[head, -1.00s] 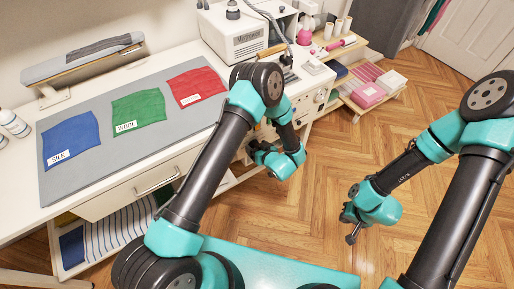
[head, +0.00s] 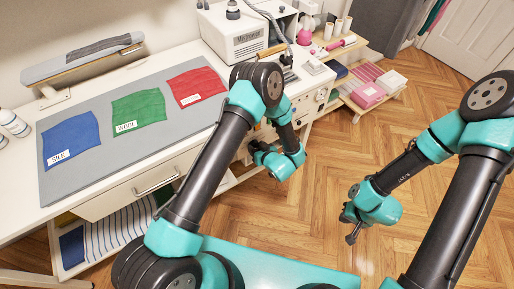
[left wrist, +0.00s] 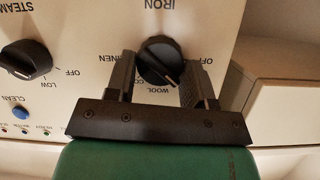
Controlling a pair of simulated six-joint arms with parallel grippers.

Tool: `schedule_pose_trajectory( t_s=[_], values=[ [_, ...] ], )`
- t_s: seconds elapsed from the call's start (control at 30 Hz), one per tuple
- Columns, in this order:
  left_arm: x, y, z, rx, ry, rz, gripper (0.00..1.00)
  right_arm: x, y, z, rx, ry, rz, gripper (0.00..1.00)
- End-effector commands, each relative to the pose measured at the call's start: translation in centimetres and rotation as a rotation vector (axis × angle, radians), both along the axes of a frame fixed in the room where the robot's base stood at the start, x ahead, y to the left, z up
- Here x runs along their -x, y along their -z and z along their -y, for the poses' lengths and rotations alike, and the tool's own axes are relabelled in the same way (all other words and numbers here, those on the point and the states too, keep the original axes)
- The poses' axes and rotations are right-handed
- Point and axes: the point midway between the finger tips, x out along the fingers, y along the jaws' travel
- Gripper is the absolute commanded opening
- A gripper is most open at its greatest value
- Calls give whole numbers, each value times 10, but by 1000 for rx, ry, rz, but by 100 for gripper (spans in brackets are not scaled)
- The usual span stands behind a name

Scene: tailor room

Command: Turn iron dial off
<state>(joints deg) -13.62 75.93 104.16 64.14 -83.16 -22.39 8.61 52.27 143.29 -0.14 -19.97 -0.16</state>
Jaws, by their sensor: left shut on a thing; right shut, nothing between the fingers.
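The black round iron dial (left wrist: 160,62) sits on a cream panel under the upside-down word IRON in the left wrist view. The labels LINEN and WOOL show beside it, and part of its ring is hidden by the fingers. A pale pointer line on the dial slants to the lower right, near the WOOL side. My left gripper (left wrist: 160,82) is shut on the dial, one finger on each side. In the head view the left gripper (head: 257,152) is at the front of the station, and the dial is hidden there. My right gripper (head: 349,226) is shut and empty above the floor.
A black steam dial (left wrist: 25,60) with OFF and LOW labels and a blue CLEAN button (left wrist: 20,113) are beside the iron dial. The grey mat (head: 80,185) holds blue, green and red cloths. The wooden floor (head: 400,140) on the right is clear.

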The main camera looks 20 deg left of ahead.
Motion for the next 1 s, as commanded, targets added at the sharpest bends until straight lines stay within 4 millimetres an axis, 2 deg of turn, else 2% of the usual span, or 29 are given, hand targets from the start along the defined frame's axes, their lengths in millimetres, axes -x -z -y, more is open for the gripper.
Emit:
schedule_pose_trajectory(
  t_s=[1.0],
  values=[
    [5,3,-4,467,0,516,25,0,0,0,0,0,0,0]
  ],
)
